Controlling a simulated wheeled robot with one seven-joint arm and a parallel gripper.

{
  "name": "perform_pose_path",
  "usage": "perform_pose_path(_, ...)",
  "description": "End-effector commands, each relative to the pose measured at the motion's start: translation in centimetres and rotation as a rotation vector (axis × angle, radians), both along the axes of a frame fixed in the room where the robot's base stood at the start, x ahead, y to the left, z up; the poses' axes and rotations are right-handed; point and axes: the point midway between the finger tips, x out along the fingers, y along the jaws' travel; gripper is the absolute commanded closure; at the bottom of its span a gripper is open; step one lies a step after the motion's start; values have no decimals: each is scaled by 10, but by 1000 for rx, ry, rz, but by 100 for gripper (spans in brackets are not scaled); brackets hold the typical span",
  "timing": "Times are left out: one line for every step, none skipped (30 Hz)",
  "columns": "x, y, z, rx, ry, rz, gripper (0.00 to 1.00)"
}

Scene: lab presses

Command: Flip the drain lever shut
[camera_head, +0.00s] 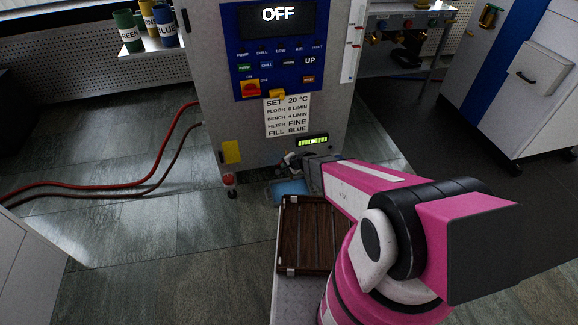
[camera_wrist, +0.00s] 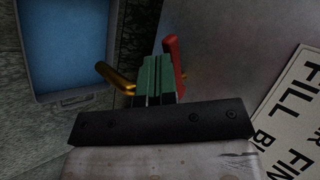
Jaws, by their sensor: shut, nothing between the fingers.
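In the wrist view a red lever (camera_wrist: 173,58) stands just right of the fingers, close to the machine's grey face. A brass spout (camera_wrist: 112,78) shows on their left. My gripper (camera_wrist: 158,72) has its green-padded fingers together with nothing between them. It reaches in between spout and lever; I cannot tell whether it touches either. The valve body is hidden behind the fingers. In the head view my gripper (camera_head: 290,159) is low at the machine's front (camera_head: 240,115), beside a small green-lit display (camera_head: 313,141). The lever cannot be made out there.
A blue tray (camera_head: 290,187) lies on the floor below; it also shows in the wrist view (camera_wrist: 66,45). A wooden slatted crate (camera_head: 306,235) stands nearer. Red hoses (camera_head: 110,187) run along the floor at left. A printed label (camera_head: 287,115) is above the gripper.

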Motion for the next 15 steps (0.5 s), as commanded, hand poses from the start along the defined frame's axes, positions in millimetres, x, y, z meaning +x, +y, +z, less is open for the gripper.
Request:
perform_pose_path(-1, 5, 0, 0, -1, -39, 100)
perform_pose_path(0, 7, 0, 0, 0, -64, 100)
perform_pose_path(1, 9, 0, 0, 0, -96, 100)
perform_pose_path(2, 10, 0, 0, 0, -120, 100)
perform_pose_path(2, 12, 0, -1, -1, -142, 100)
perform_pose_path(3, 14, 0, -1, -1, -172, 100)
perform_pose_path(4, 16, 0, 0, 0, -193, 100)
perform_pose_path(5, 17, 0, -1, -1, -214, 100)
perform_pose_path(6, 19, 0, -1, -1, -243, 100)
perform_pose_path(7, 21, 0, 0, -2, -263, 100)
perform_pose_path(8, 22, 0, 1, -1, -265, 100)
perform_pose_path(10, 23, 0, 1, -1, -262, 100)
perform_pose_path(11, 24, 0, 0, -1, -261, 100)
perform_pose_path(11, 25, 0, 0, -1, -261, 100)
perform_pose_path(10, 24, 0, 0, 0, -260, 100)
